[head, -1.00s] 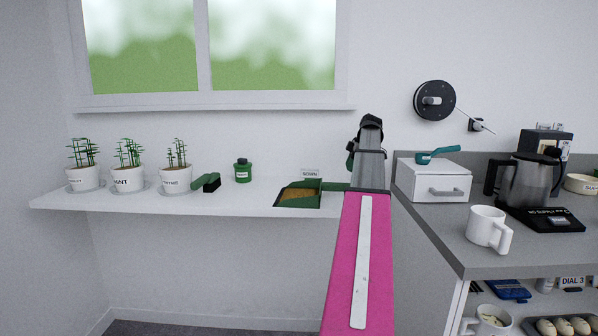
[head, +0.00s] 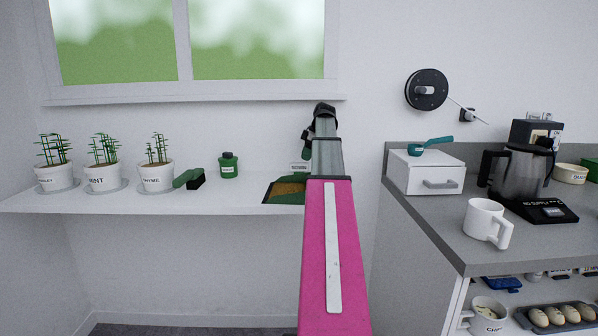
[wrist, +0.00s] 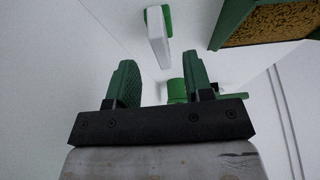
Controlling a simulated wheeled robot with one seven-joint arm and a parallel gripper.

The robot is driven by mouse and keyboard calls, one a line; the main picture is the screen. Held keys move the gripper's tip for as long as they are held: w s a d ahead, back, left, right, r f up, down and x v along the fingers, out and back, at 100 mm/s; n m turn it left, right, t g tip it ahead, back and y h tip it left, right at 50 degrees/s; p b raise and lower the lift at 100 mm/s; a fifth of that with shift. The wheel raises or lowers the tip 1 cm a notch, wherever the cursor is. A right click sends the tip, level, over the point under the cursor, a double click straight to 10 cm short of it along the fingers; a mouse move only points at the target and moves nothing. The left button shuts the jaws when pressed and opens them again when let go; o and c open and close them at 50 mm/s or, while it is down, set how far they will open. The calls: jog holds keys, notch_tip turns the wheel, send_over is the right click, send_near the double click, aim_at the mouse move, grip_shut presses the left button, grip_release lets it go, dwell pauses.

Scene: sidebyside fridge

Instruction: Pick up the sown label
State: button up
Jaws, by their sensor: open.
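The sown label (head: 299,167) is a small white card with dark lettering. In the head view it stands at the back of the white shelf, behind the green seed tray (head: 284,190), close to the left of my arm. In the wrist view a white piece with a green back (wrist: 158,36) looks like the label; it lies beyond my fingertips, apart from them. My gripper (wrist: 160,62) is open, with two green ridged fingers and nothing held. In the head view my arm hides its fingertips. The seed tray shows at the wrist view's upper right (wrist: 270,22).
A green jar (head: 228,166), a green-and-black brush (head: 190,179) and potted herbs (head: 104,178) stand left on the shelf (head: 130,203). On the right, a grey counter (head: 435,215) holds a white drawer box (head: 425,172), a mug (head: 484,221) and a coffee maker (head: 520,180).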

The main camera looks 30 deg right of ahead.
aim_at(299, 164)
jog(key=shift+w+a, duration=0.3)
jog(key=shift+a, duration=0.2)
jog(key=shift+a+f, duration=0.1)
jog(key=shift+f, duration=0.05)
jog(key=shift+x, duration=2.4)
grip_shut()
